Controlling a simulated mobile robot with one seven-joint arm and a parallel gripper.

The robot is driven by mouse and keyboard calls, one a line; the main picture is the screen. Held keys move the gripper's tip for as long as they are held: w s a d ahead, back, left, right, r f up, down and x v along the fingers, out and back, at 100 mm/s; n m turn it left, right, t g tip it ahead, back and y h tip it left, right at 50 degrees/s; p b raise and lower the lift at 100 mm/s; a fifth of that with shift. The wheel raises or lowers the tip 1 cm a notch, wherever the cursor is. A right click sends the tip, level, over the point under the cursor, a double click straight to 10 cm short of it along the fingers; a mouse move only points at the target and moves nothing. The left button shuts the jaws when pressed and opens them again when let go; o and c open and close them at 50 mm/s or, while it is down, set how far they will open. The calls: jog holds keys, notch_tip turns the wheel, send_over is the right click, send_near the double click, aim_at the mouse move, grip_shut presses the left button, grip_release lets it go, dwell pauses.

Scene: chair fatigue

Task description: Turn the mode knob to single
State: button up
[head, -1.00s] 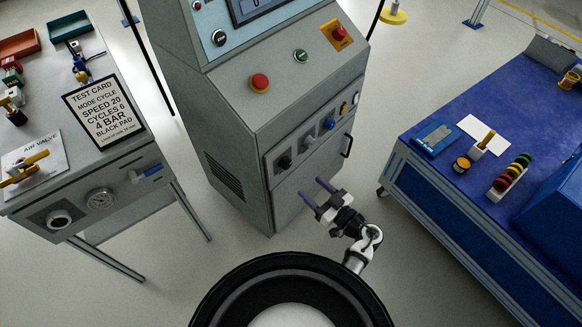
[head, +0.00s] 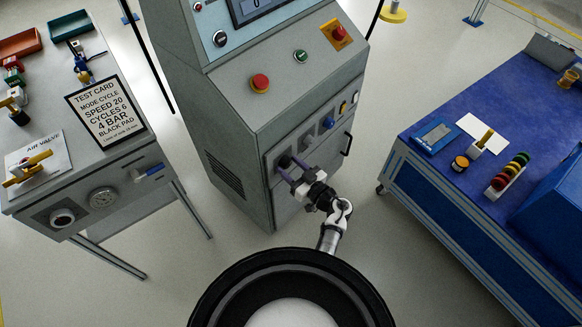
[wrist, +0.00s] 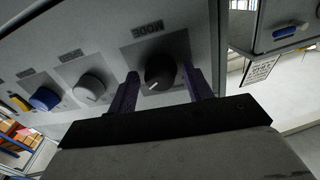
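The mode knob (wrist: 160,73) is a round black knob on a grey plate marked MODE, upside down in the wrist view. A small white mark on it points to the lower left there. My gripper (wrist: 162,77) is open, with one purple finger on each side of the knob and gaps showing between fingers and knob. In the head view my gripper (head: 281,168) is at the left end of the machine's row of controls, in front of the dark knob (head: 285,161), which it partly hides. The mode position words are too small to read.
A red button (head: 260,83) is on the sloping panel above. A test card (head: 104,113) on the left bench reads MODE CYCLE. A blue bench (head: 455,210) stands right.

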jog(key=c, duration=0.8)
jog(key=shift+o, duration=0.2)
jog(key=shift+n, duration=0.3)
jog(key=n+b, duration=0.1)
jog(key=n, duration=0.2)
jog(key=shift+d+f+n, duration=0.1)
jog(key=shift+f+n, duration=0.05)
jog(key=shift+n, duration=0.15)
jog(key=n+b, duration=0.2)
jog(key=n, duration=0.2)
jog(key=shift+w+n+y, duration=0.1)
jog(key=shift+n+y, duration=0.2)
jog(key=shift+y, duration=0.1)
jog(key=n+b, duration=0.2)
jog(key=n, duration=0.2)
jog(key=shift+d+y+b, duration=0.1)
jog(key=shift+y+b, duration=0.2)
jog(key=shift+b, duration=0.05)
jog(key=shift+n+b, duration=1.05)
jog(key=shift+n, duration=0.85)
